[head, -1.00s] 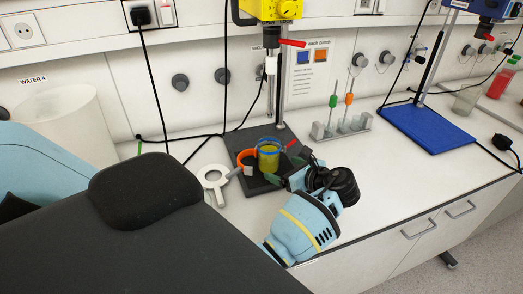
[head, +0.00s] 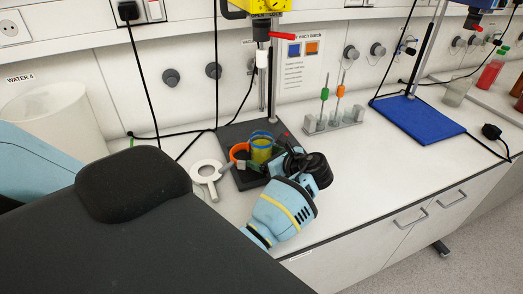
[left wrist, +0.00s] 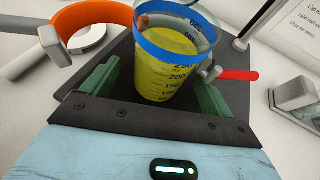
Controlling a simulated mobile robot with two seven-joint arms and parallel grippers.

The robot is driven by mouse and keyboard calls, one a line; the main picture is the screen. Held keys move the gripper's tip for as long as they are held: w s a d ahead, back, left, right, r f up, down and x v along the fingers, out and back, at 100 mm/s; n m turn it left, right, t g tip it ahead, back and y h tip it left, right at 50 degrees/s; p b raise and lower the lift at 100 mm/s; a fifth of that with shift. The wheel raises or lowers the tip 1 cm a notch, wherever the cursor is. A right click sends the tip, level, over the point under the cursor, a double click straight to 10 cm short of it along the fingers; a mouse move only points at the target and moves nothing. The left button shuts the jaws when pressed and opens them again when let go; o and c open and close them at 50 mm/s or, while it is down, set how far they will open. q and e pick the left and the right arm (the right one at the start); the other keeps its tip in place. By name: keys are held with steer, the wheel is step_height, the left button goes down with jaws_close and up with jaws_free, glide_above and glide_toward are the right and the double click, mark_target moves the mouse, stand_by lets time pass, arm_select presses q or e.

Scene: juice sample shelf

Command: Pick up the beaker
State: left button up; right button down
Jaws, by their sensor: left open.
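The beaker (head: 261,149) is clear with a blue band near its rim and holds yellow liquid. It stands upright on the dark base plate (head: 237,134) of a stand. It also shows in the left wrist view (left wrist: 172,62), with volume marks on its side. My left gripper (head: 260,166) is at the beaker on its near side. In the left wrist view its two green fingers (left wrist: 155,90) are apart, one on each side of the beaker's lower part. I cannot tell whether either finger touches the glass. My right gripper is not in view.
An orange ring clamp (left wrist: 92,17) is left of the beaker, and a red-handled clamp (left wrist: 237,75) is right of it. A white ring (head: 206,171) lies on the bench at left. A rack (head: 333,121) and a blue plate (head: 419,123) are to the right, with clear bench in front.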

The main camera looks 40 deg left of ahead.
arm_select(q)
steer(key=shift+x, duration=1.2)
steer(key=shift+c, duration=0.3)
steer(key=c, duration=1.2)
steer(key=shift+d+r, duration=0.2)
steer(key=shift+s+d+r, duration=0.4)
steer(key=shift+d+r, duration=0.3)
steer(key=s+d+r, duration=0.5)
steer(key=d+r, duration=0.1)
steer(key=d, duration=0.4)
steer(key=shift+s+d, duration=0.25)
steer(key=shift+s+d+r, duration=0.1)
steer(key=shift+r, duration=0.05)
